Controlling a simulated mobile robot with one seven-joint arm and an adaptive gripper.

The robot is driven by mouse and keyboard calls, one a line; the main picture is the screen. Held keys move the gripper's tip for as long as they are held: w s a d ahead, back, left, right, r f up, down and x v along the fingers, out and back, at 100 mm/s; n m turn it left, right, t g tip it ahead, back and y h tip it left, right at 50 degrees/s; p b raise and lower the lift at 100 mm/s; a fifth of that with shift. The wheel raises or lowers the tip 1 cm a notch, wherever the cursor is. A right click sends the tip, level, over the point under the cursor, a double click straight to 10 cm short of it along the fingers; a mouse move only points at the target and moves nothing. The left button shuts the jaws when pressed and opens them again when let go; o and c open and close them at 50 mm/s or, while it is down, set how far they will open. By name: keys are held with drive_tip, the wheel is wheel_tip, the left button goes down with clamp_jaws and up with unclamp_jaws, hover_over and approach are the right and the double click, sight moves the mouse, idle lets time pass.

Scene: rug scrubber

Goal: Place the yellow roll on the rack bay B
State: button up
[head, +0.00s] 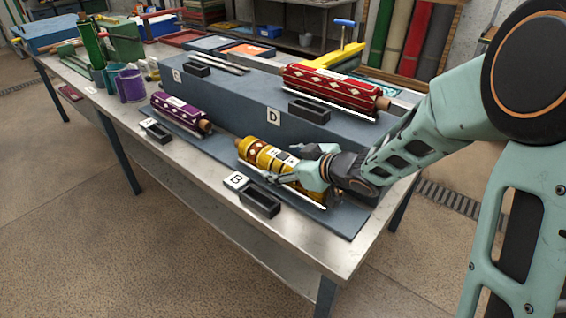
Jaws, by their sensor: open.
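The yellow patterned roll (262,158) lies on the low front level of the blue-grey rack, just behind the sign B (236,181). A thin white strip runs along its front side. My gripper (285,170) is at the roll's right half, with fingers apart near its surface. The fingers and wrist hide the roll's right part, and I cannot tell if they touch it. Rack bay B, the low stretch behind the B sign and a small black tray (260,201), has the yellow roll in it.
A purple roll (181,112) lies on the low level to the left. A red roll (330,88) lies on the raised level behind, above sign D (273,116). Pots and tools crowd the table's far left. The front metal edge (205,187) is mostly clear.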

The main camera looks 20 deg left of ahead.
drive_tip(key=p+v, duration=0.3)
drive_tip(key=v, duration=0.8)
drive_tip(key=shift+r, duration=0.2)
drive_tip(key=shift+s+d+r, duration=0.1)
drive_tip(key=shift+s+d, duration=0.25)
drive_tip(key=shift+p, duration=0.3)
